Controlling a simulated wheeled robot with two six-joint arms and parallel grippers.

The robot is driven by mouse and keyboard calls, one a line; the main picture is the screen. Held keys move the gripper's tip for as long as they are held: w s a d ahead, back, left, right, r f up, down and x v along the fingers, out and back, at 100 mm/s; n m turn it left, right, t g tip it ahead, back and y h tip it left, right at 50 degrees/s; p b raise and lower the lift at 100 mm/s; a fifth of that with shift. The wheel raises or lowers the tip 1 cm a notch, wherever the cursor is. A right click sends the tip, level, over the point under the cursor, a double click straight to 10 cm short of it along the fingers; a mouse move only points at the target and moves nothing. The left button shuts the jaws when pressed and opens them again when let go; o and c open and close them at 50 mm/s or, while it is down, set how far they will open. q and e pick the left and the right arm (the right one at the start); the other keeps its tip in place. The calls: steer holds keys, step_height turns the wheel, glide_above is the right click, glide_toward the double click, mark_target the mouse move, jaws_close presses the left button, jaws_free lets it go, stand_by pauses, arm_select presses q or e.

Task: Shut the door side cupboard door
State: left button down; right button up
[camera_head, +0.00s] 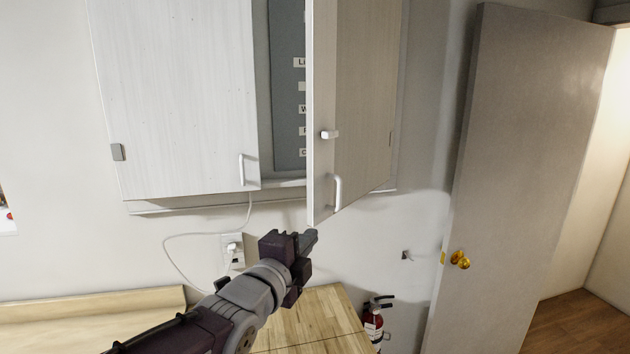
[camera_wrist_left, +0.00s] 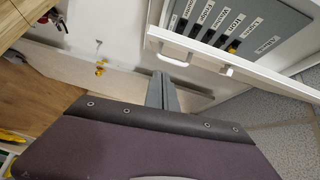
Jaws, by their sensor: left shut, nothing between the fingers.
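The door side cupboard door (camera_head: 365,90) stands open on the right of the wall cupboard, swung outward with its free edge towards me. It has a white handle (camera_head: 337,192) low on it and a small catch (camera_head: 330,134) above. The door's edge also shows in the left wrist view (camera_wrist_left: 212,54), beside the labelled inside. My left gripper (camera_head: 312,240) is shut and empty, just below the door's lower free corner in the head view. Its closed fingers (camera_wrist_left: 162,92) show in the wrist view; I cannot tell if they touch the door. My right gripper is out of view.
The other cupboard door (camera_head: 180,95) is closed. A wooden worktop (camera_head: 315,310) lies below, with a fire extinguisher (camera_head: 374,325) beside it. A white cable (camera_head: 190,236) hangs to a wall socket. A room door (camera_head: 530,150) stands open at right.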

mark_target(316, 204)
arm_select(q)
steer(key=shift+m, duration=0.5)
steer(key=w+p, duration=0.2)
steer(key=w, duration=0.2)
steer(key=w+r+p, duration=0.1)
steer(key=w+p, duration=0.2)
steer(key=w, duration=0.1)
steer(key=w+d+r+p, duration=0.1)
steer(key=w+p, duration=0.1)
steer(key=w, duration=0.2)
steer(key=shift+w+r, duration=0.1)
steer(key=shift+w, duration=0.2)
steer(key=shift+s+a+p, duration=0.1)
steer(key=shift+a+p, duration=0.2)
steer(key=shift+d+h, duration=0.1)
steer(key=shift+h, duration=0.3)
